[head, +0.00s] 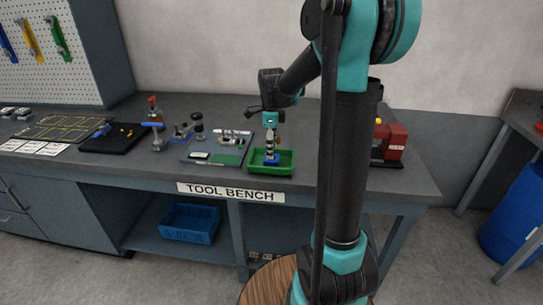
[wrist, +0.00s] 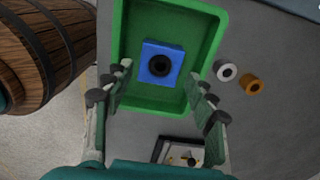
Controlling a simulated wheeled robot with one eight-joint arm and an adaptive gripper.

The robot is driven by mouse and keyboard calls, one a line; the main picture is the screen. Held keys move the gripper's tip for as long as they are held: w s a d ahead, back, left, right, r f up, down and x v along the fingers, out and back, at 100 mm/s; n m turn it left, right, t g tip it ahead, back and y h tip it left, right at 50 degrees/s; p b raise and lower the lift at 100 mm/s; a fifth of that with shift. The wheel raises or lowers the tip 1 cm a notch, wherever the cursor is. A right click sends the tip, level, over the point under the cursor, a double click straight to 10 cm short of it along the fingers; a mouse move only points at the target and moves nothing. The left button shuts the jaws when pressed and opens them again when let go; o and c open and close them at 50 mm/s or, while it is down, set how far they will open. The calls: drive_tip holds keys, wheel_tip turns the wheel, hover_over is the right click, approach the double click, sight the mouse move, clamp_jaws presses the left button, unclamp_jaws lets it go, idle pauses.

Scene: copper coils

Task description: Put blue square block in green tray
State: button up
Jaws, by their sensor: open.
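The blue square block (wrist: 148,50) has a dark round hole or disc in its top and lies on the floor of the green tray (wrist: 122,35), away from its walls. In the head view the block (head: 280,157) also shows inside the tray (head: 255,167) at the front of the bench, partly covered by my gripper. My gripper (wrist: 160,73) is open and empty. In the head view my gripper (head: 270,148) points down over the tray, directly above the block. In the wrist view its fingers stand apart on the two sides, with the block between and beyond them.
A white ring (wrist: 219,74) and a copper-coloured ring (wrist: 251,89) are right of the tray in the wrist view. A red box (head: 396,137) stands right of the tray on the bench. A blue-grey board with parts (head: 202,156) lies left. A wooden barrel (wrist: 22,45) is off the bench.

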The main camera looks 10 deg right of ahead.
wheel_tip(320, 180, up, 8)
drive_tip(key=s+f+n, duration=0.2)
drive_tip(key=s+n, duration=0.1)
drive_tip(key=s+d+f+n+t, duration=0.1)
drive_tip(key=s+f+n, duration=0.2)
drive_tip(key=s+d+f+n+t, duration=0.1)
drive_tip(key=s+f+n, duration=0.2)
drive_tip(key=s+n, duration=0.1)
drive_tip(key=shift+d, duration=0.2)
drive_tip(key=s+d+f+n+t, duration=0.1)
drive_tip(key=s+f+n+t, duration=0.1)
drive_tip(key=s+f+n, duration=0.7)
drive_tip(key=s+n, duration=0.2)
drive_tip(key=s, duration=0.1)
drive_tip(key=shift+d+n, duration=0.3)
drive_tip(key=shift+d, duration=0.05)
